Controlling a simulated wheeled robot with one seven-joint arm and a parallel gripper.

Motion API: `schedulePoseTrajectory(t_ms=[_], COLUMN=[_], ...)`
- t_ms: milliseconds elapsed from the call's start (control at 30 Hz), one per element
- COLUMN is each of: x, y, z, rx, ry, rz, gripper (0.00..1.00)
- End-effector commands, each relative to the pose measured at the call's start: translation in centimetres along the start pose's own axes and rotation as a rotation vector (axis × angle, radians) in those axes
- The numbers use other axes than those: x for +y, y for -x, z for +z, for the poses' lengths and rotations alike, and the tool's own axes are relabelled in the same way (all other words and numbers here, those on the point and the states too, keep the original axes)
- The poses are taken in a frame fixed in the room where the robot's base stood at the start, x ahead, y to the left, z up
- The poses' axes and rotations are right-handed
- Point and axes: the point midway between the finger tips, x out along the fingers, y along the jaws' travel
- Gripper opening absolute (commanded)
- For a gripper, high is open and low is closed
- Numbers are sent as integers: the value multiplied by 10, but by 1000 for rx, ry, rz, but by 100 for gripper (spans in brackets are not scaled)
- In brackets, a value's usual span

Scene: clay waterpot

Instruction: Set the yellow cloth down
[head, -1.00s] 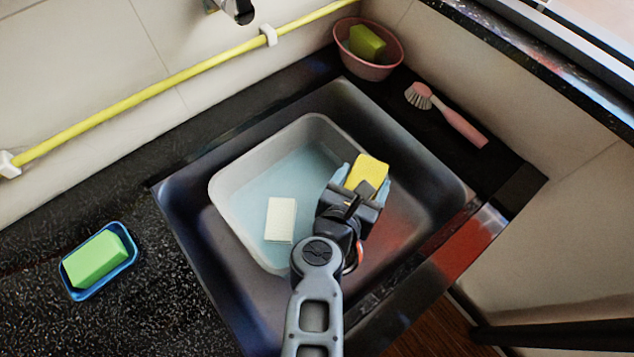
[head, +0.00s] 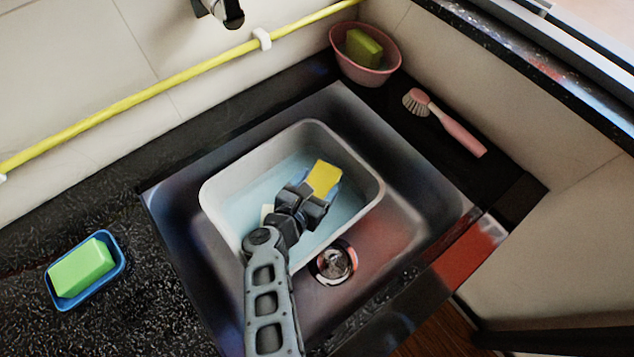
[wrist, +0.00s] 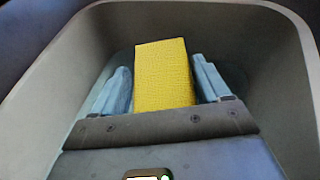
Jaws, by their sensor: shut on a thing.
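The yellow cloth (head: 323,178) is a folded, block-like piece in the head view, over the inside of the grey basin (head: 370,205). My gripper (head: 320,183) is shut on it. In the wrist view the yellow cloth (wrist: 163,75) stands between the two light-blue fingers of my gripper (wrist: 163,82), with its textured face toward the camera. The basin walls (wrist: 270,50) rise around it. I cannot tell whether the cloth's lower end touches the basin floor or water.
A white block (head: 266,213) in the basin is mostly hidden by my arm. The sink drain (head: 337,262) shows beside the basin. A green sponge in a blue dish (head: 119,262) is at left.

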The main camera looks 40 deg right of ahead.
Motion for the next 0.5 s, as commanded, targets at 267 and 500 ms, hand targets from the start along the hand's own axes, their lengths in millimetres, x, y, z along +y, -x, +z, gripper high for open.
schedulePoseTrajectory(t_ms=[267, 500], x=[0, 0], y=[-1, -3], z=[-1, -6], rx=[0, 0], ry=[-1, -1], rz=[0, 0], gripper=[47, 47])
